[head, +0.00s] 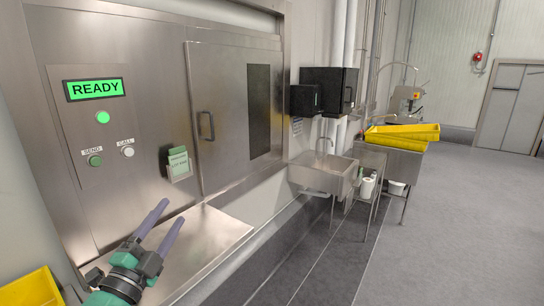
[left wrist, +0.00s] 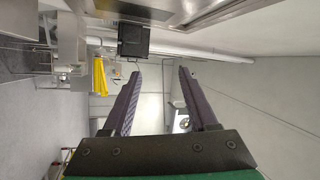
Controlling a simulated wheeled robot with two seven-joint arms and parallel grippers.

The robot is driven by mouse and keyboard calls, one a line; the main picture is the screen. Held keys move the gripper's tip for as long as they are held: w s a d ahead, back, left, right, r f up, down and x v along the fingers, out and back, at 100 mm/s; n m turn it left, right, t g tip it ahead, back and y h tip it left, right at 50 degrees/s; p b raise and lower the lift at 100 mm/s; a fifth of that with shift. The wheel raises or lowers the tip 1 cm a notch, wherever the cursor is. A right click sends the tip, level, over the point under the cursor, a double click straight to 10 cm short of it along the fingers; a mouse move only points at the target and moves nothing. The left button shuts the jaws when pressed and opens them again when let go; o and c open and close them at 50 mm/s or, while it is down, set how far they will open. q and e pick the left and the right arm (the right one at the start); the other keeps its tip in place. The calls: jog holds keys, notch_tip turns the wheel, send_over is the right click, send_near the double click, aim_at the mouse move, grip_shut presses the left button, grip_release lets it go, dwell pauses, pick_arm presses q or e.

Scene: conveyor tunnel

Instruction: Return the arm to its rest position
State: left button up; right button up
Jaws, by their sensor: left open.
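My left gripper (head: 163,226) is at the lower left of the head view, over the steel ledge below the panel. Its two purple-grey fingers are apart with nothing between them. The left wrist view also shows the open fingers (left wrist: 156,95), empty, with a tilted view of the room beyond. My left arm's green and black wrist enters at the bottom of the head view. My right gripper is not in view.
A steel ledge (head: 205,245) juts out below the closed hatch door (head: 222,120). The panel has a lit READY display (head: 95,89) and buttons. A yellow crate (head: 32,288) stands at the lower left. A sink (head: 325,172) stands further right. The right floor is clear.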

pick_arm(q)
jog(key=s+a+f+n+g+y, duration=0.2)
jog(key=a+f+n+g+y, duration=0.15)
jog(key=f, duration=0.35)
jog(key=s+a+f+n+g+y, duration=0.2)
jog(key=f+n, duration=0.3)
jog(key=f, duration=0.1)
jog(key=s+a+f+n+g+y, duration=0.2)
jog(key=f+n+g, duration=0.1)
jog(key=f+n, duration=0.3)
jog(key=s+d+f+g+h, duration=0.2)
jog(key=s+d+f+g, duration=0.15)
jog(key=s+f, duration=0.4)
jog(key=s+d+f+g+h, duration=0.1)
jog(key=s+d+f+g, duration=0.2)
jog(key=s+f+g, duration=0.4)
jog(key=s+f, duration=0.3)
jog(key=f, duration=1.9)
jog(key=s+a+f, duration=0.3)
jog(key=s+f, duration=1.1)
jog(key=s, duration=0.3)
jog(key=shift+f+g, duration=0.4)
